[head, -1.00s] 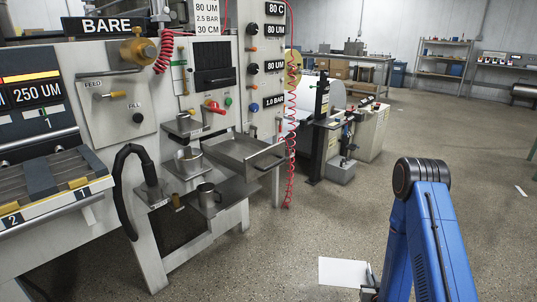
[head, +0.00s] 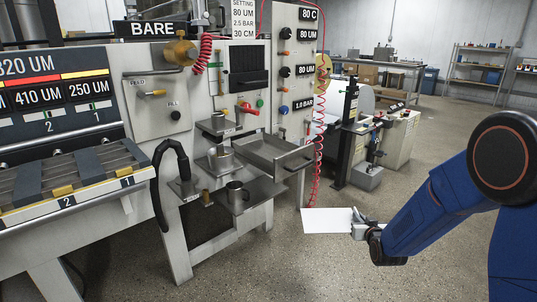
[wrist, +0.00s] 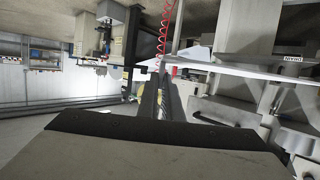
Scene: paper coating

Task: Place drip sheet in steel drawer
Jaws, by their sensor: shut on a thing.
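The drip sheet is a flat white sheet (head: 327,221), held out level over the floor to the left of my gripper (head: 357,220). My gripper is shut on its right edge. The steel drawer (head: 268,152) is a shallow metal tray standing out from the machine front, with a handle at its right end. It looks empty. The sheet is apart from the drawer, lower in the picture and to its right.
A red coiled hose (head: 319,120) hangs just right of the drawer. A black post (head: 347,140) stands farther right. The floor in front is clear.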

